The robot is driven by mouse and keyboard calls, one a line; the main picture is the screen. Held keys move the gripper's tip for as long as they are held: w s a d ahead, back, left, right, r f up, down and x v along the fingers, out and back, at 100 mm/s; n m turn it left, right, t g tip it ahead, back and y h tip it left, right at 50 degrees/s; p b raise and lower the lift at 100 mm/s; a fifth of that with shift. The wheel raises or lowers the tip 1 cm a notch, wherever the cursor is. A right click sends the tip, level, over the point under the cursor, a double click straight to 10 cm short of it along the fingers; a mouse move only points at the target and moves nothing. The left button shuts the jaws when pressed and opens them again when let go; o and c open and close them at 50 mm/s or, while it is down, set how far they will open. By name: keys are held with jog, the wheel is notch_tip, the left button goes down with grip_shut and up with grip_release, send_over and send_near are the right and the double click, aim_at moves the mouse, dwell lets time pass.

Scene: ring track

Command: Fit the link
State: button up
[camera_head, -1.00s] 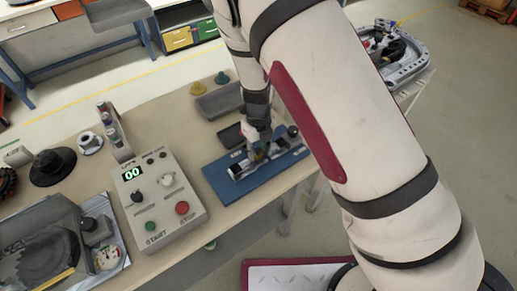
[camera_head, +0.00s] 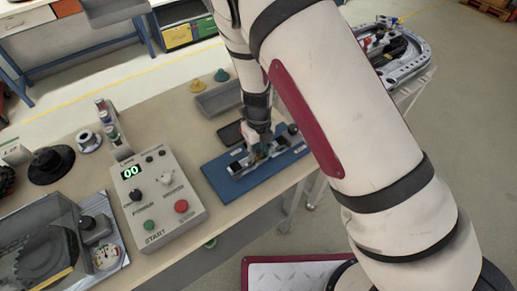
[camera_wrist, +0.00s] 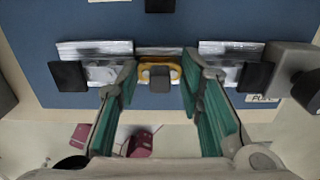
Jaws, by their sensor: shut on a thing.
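My gripper (camera_wrist: 159,76) has its two teal-padded fingers on either side of a yellow link (camera_wrist: 145,74) in the wrist view, shut on it. A dark grey block covers the middle of the link. The link sits in the gap between two silver metal pieces, the left piece (camera_wrist: 95,48) and the right piece (camera_wrist: 228,50), over a blue board (camera_wrist: 215,18). I cannot tell whether the link is fully seated. In the head view my gripper (camera_head: 259,149) is low over the fixture on the blue board (camera_head: 222,184), and the link is mostly hidden.
Black clamp blocks (camera_wrist: 69,75) flank the metal pieces, with a grey block (camera_wrist: 285,62) at the right end. A control box (camera_head: 158,197) reading 00 stands left of the board. A grey bin (camera_head: 218,98) and a dark tray (camera_head: 230,133) lie behind it.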

aim_at(258, 150)
jog(key=shift+f, duration=0.2)
jog(key=o, duration=1.2)
jog(key=shift+o, duration=0.2)
notch_tip(258, 150, up, 12)
